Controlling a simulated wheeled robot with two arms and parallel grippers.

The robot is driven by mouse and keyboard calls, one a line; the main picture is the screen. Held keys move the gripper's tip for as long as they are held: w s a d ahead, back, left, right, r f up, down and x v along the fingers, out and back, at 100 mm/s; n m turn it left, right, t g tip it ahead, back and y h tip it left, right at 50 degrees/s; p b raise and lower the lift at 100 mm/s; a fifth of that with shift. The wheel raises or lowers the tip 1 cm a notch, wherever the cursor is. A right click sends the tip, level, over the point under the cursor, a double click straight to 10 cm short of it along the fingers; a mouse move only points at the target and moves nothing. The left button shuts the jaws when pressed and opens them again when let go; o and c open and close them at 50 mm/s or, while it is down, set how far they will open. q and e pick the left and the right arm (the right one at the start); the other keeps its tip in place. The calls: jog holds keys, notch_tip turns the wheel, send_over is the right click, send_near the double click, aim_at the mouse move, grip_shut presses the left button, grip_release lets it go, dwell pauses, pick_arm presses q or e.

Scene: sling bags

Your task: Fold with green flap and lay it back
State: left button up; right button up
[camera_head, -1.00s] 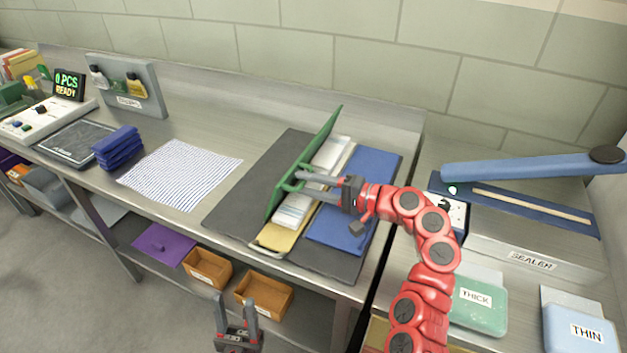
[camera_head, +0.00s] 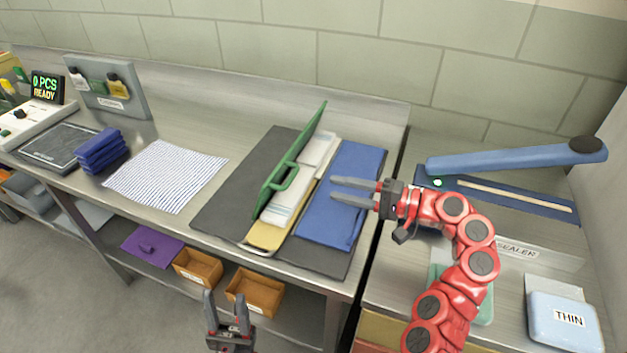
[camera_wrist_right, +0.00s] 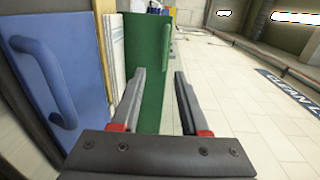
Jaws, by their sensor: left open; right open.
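My right gripper (camera_head: 352,190) is open and empty above the blue flap, apart from the green flap. The right wrist view shows the green flap (camera_wrist_right: 149,70) beyond the fingers and the blue flap with its handle (camera_wrist_right: 60,80) at the left. My left gripper (camera_head: 225,315) is open and empty in front of the table.
A striped cloth (camera_head: 166,174) lies left of the mat, with a dark blue stack (camera_head: 101,151) beyond it. The sealer (camera_head: 510,190) with its raised blue arm stands at the right. Orange bins (camera_head: 254,290) sit on the lower shelf.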

jog(key=v, duration=0.4)
jog(key=shift+d, duration=0.25)
jog(key=p+v, duration=0.2)
jog(key=p, duration=0.1)
jog(key=shift+s+d, duration=0.1)
